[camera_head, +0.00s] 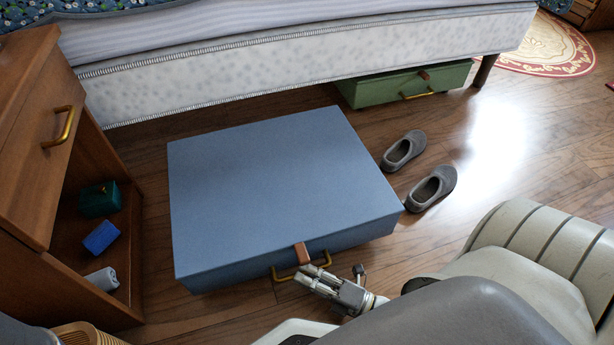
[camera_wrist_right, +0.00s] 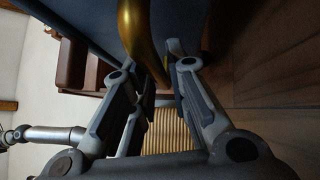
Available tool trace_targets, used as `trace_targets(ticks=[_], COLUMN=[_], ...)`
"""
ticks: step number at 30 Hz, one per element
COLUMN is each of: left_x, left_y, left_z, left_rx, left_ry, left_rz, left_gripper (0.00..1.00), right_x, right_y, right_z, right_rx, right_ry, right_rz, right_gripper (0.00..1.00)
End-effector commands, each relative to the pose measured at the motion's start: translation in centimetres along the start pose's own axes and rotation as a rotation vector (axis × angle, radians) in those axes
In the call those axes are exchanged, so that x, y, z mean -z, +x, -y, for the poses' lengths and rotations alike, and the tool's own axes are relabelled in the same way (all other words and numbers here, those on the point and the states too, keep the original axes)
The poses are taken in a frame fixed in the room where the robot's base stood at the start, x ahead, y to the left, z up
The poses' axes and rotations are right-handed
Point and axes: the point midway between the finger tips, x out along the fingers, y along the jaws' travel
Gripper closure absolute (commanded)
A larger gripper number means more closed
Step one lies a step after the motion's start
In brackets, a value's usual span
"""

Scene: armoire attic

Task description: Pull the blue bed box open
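The blue bed box (camera_head: 280,180) is a wide, flat, closed box lying on the wooden floor in front of the bed. Most or all of it is out from under the bed frame. Its front has a brown leather tab (camera_head: 302,253) and a gold handle (camera_head: 284,277). My right gripper (camera_head: 311,272) is at this handle, its fingers closed in around the bar. In the right wrist view the gold handle (camera_wrist_right: 136,35) passes between the fingertips (camera_wrist_right: 163,65), and the box's blue underside or front shows above. My left gripper is not in view.
A green box (camera_head: 400,86) sits under the bed (camera_head: 300,70). Grey slippers (camera_head: 432,188) lie right of the blue box. A wooden nightstand (camera_head: 30,130) with an open shelf stands close on the left.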

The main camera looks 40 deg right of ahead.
Motion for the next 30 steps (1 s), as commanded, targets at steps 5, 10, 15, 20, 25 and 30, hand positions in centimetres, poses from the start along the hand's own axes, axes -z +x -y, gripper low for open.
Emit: trace_targets(ticks=[5, 10, 15, 20, 25, 30], left_x=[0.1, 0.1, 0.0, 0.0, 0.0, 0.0], left_y=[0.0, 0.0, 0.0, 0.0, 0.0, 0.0], left_z=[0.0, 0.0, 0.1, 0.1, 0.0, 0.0], left_rx=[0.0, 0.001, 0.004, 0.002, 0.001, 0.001], left_ry=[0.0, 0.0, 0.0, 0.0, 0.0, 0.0], left_rz=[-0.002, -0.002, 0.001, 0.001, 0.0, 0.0], left_gripper=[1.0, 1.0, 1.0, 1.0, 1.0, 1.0], right_x=[0.0, 0.0, 0.0, 0.0, 0.0, 0.0], right_y=[0.0, 0.1, -0.7, -3.3, -7.1, -10.1], right_z=[0.0, -0.1, 0.0, 0.1, 0.1, 0.0], right_rx=[-0.001, -0.002, -0.001, 0.003, 0.004, 0.001], right_ry=[0.0, 0.0, 0.0, 0.0, 0.001, 0.001], right_rz=[0.0, -0.001, -0.001, -0.001, -0.001, 0.0], right_gripper=[0.66, 0.66, 0.66, 0.66, 0.66, 0.66])
